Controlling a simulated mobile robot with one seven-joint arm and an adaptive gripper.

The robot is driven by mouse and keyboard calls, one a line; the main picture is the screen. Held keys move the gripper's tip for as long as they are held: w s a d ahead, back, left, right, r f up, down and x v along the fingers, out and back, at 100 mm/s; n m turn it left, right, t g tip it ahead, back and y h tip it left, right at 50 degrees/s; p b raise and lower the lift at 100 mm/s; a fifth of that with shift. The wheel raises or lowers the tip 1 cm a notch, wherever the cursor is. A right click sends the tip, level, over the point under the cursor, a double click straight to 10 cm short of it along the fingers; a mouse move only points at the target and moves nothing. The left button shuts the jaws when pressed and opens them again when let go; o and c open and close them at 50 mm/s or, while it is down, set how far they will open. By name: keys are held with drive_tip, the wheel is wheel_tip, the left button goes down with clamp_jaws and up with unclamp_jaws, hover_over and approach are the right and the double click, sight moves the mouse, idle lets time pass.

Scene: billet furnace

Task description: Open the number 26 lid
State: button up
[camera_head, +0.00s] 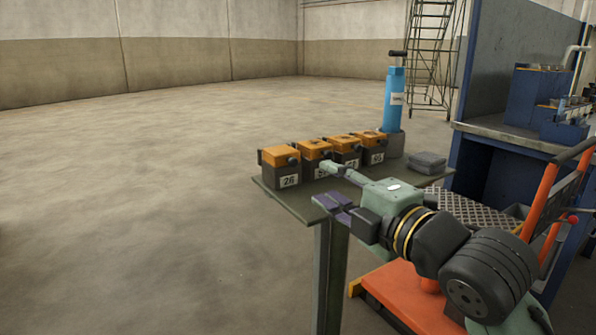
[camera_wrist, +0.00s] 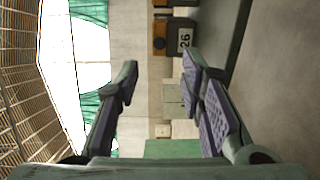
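The number 26 box (camera_head: 284,178) is dark with a white label and stands at the left end of a row on a small table. Its orange lid (camera_head: 281,156) is shut, with a dark knob at its right side. In the wrist view, which is turned sideways, the 26 box (camera_wrist: 184,40) shows at the top, beyond the fingertips, with its lid (camera_wrist: 160,30) partly cut off. My gripper (camera_head: 322,183) is open and empty, to the right of the box and near the table's front edge. Its two fingers stand wide apart in the wrist view (camera_wrist: 160,72).
More orange-lidded boxes (camera_head: 345,150) stand right of it, close together. A blue cylinder (camera_head: 394,98) and grey stacked pieces (camera_head: 428,161) are at the table's (camera_head: 300,203) right end. An orange-railed cart and a workbench (camera_head: 500,134) stand to the right. The floor at left is clear.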

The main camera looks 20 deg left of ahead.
sight(295, 164)
drive_tip(key=p+x, duration=0.2)
drive_tip(key=x, duration=0.8)
drive_tip(key=shift+w+a, duration=0.1)
drive_tip(key=shift+a, duration=0.05)
clamp_jaws()
idle(0.5)
